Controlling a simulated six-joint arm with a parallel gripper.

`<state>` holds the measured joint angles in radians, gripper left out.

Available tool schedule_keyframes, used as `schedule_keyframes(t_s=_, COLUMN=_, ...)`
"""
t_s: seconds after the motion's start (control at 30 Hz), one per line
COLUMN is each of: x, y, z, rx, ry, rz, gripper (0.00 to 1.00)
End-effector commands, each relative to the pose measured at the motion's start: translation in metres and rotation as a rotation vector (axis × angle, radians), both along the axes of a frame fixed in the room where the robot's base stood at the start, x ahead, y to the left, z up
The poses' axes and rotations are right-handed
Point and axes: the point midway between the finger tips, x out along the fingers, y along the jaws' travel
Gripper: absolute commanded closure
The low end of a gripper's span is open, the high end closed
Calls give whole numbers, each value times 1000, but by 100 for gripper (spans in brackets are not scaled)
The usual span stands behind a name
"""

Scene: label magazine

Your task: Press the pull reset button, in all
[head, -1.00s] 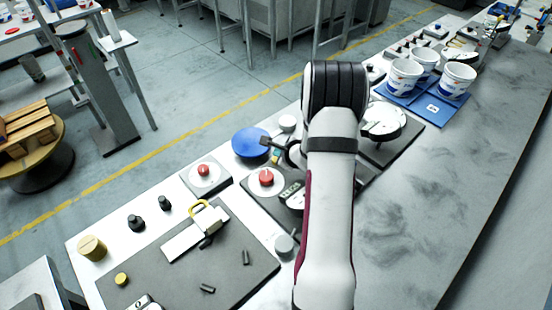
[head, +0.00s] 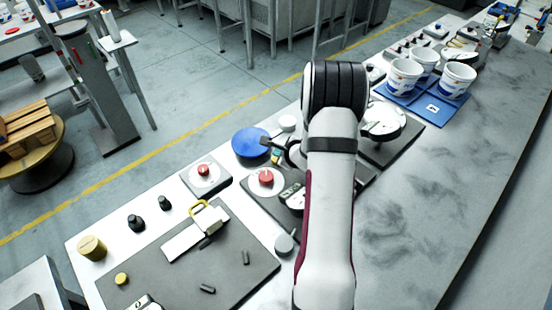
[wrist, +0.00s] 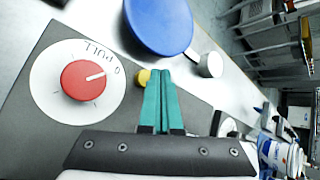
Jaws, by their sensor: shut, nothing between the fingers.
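A red knob (wrist: 82,80) with a white pointer line sits on a white dial disc (wrist: 45,75) lettered "PULL" in the wrist view; it also shows in the head view (head: 266,175). A small yellow button (wrist: 143,77) lies right of the dial, partly behind my fingers. I cannot read any label on it. My gripper (wrist: 161,74) has its teal fingers shut together with nothing between them, beside the yellow button. It also shows in the head view (head: 276,154), left of my wrist. Whether a fingertip touches the button I cannot tell.
A blue disc (wrist: 160,22) and a grey round knob (wrist: 210,65) lie beyond the fingers. Another red button (head: 204,170) on a grey box stands to the left. White buckets (head: 404,76) on blue trays are at the back right. The bench's right side is clear.

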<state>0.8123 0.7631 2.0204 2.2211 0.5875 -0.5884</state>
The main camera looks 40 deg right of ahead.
Motion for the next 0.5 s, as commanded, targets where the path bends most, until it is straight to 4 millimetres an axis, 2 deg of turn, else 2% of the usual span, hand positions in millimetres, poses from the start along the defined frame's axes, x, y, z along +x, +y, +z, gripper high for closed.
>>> schedule_keyframes(t_s=0.5, x=0, y=0, z=-9, rx=1, ry=0, rz=-1, gripper=100)
